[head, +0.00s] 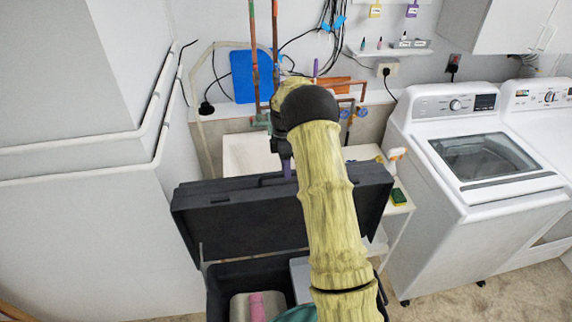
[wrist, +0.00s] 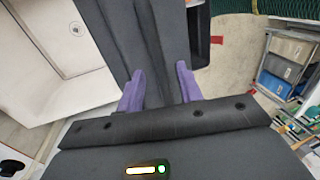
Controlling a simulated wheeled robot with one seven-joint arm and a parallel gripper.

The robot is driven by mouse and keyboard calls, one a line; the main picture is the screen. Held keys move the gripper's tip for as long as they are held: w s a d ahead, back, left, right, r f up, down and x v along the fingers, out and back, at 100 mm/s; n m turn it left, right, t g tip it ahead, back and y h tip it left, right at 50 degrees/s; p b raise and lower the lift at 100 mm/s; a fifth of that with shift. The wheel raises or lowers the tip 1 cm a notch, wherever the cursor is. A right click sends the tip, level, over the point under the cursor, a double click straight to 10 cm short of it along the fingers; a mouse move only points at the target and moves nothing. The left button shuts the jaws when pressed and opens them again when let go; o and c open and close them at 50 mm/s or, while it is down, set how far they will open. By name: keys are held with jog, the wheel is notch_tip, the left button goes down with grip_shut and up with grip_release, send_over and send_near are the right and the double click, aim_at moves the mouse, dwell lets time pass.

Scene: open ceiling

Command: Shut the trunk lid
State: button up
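The dark trunk stands low in front of me in the head view, with its lid (head: 235,225) raised at the back and its body (head: 217,285) open below. A pink item (head: 257,306) lies inside. My arm covers part of the lid and trunk. My gripper is mostly hidden behind my arm there, with a bit of purple finger (head: 287,167) showing at the lid's top edge. In the wrist view, my gripper's two purple fingers (wrist: 160,72) are apart, with the dark lid (wrist: 130,30) filling the space beyond and between them. Contact with the lid cannot be told.
A white sink (wrist: 55,60) is left of the lid in the wrist view. A white washing machine (head: 475,180) stands to the right in the head view, and a white wall (head: 80,230) is close on the left. Drawers (wrist: 288,60) show at the wrist view's right.

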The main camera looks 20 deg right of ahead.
jog(key=shift+s+f, duration=0.1)
jog(key=shift+f, duration=0.2)
grip_shut()
jog(key=shift+s, duration=0.1)
